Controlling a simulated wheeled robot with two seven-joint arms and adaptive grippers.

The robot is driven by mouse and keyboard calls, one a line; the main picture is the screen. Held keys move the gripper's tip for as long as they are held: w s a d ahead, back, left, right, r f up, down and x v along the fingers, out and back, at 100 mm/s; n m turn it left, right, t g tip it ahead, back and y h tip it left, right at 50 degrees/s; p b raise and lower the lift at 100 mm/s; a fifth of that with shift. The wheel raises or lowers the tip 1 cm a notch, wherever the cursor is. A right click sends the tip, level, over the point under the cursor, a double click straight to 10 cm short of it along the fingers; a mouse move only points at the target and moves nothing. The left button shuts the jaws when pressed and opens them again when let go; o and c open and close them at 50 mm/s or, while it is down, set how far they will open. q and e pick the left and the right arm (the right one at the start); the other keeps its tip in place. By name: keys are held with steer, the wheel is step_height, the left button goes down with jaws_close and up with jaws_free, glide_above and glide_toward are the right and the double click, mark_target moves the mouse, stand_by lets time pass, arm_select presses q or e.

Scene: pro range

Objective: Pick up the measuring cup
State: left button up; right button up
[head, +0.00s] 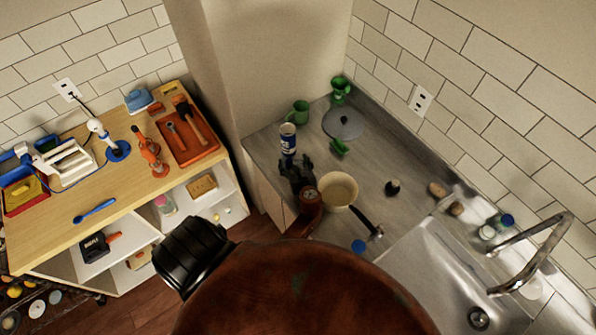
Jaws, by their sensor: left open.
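I cannot tell for certain which thing is the measuring cup; a small green cup-like thing (339,147) lies on the grey counter in front of a grey round lid (343,124). A green mug (300,112) and another green cup-shaped thing (340,88) stand farther back. My left gripper (296,165) is black, open and appears empty. It is over the counter, nearer to me than a blue and white can (288,139) and left of the small green thing, apart from it. My right gripper is not in view.
A cream bowl (339,188) stands right of my left gripper, with a dark curved handle (363,219) nearby. A sink (430,270) with a steel faucet (540,245) is at the right. A wooden shelf (120,200) with tools stands left. A pillar (265,60) rises behind the counter.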

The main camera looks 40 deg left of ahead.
arm_select(q)
steer(key=shift+s+a+r, duration=0.1)
steer(key=shift+s+r, duration=0.15)
steer(key=shift+s, duration=0.1)
steer(key=shift+c, duration=0.4)
steer(key=shift+s, duration=0.1)
steer(key=shift+c, duration=0.8)
steer(key=shift+a+f, duration=0.1)
steer(key=c, duration=1.4)
